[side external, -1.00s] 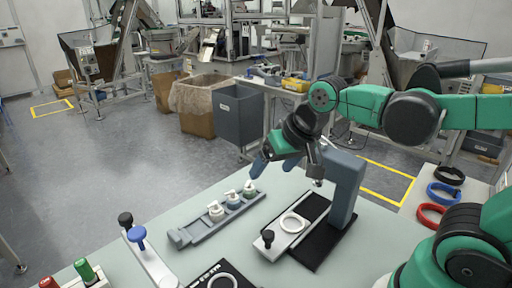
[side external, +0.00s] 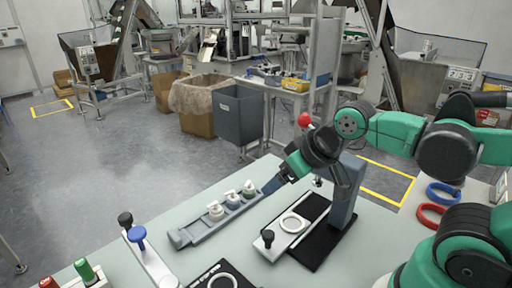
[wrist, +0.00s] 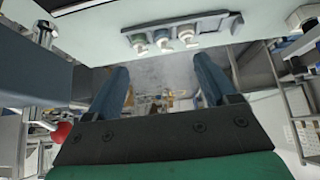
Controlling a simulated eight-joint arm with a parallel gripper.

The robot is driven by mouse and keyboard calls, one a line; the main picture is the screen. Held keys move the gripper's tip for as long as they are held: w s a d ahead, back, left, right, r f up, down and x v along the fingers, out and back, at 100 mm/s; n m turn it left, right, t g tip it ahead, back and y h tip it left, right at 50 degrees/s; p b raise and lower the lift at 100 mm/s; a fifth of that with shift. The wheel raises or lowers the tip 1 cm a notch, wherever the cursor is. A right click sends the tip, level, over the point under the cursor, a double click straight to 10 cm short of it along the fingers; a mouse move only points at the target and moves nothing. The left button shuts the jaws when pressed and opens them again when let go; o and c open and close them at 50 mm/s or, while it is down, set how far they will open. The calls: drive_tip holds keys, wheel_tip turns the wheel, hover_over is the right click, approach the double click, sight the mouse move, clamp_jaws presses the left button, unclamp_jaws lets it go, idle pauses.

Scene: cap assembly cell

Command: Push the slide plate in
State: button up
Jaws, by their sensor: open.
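The slide plate (side external: 278,243) is a pale plate with a round ring seat (side external: 293,223) and an upright black knob (side external: 267,236). It lies on the black base of the press (side external: 318,250), and its knob end sticks out toward the lower left. The ring seat looks empty. The blue-grey press column (side external: 347,192) stands at the base's far end. My gripper (side external: 271,186) is open and empty, above the table behind the plate and left of the column. Its two blue fingers are apart in the wrist view (wrist: 160,75). The slide plate is not visible there.
A grey rack (side external: 205,228) with several white-topped parts stands left of the plate, close to my fingers. A red ball knob (side external: 304,119) is above the press. Blue and red rings (side external: 431,215) lie at the right.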

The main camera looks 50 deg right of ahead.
sight(269, 233)
drive_tip(key=shift+c, duration=1.2)
drive_tip(key=a+g, duration=0.1)
drive_tip(key=g, duration=0.1)
drive_tip(key=a+f+m+g, duration=0.2)
drive_tip(key=g, duration=0.1)
drive_tip(key=shift+a+f+g, duration=0.15)
drive_tip(key=shift+f+g, duration=0.1)
drive_tip(key=shift+g, duration=0.05)
drive_tip(key=shift+s+a+f+m+g, duration=0.1)
drive_tip(key=shift+a+f+m+g, duration=0.25)
drive_tip(key=shift+f+g, duration=0.35)
drive_tip(key=shift+f, duration=2.55)
clamp_jaws()
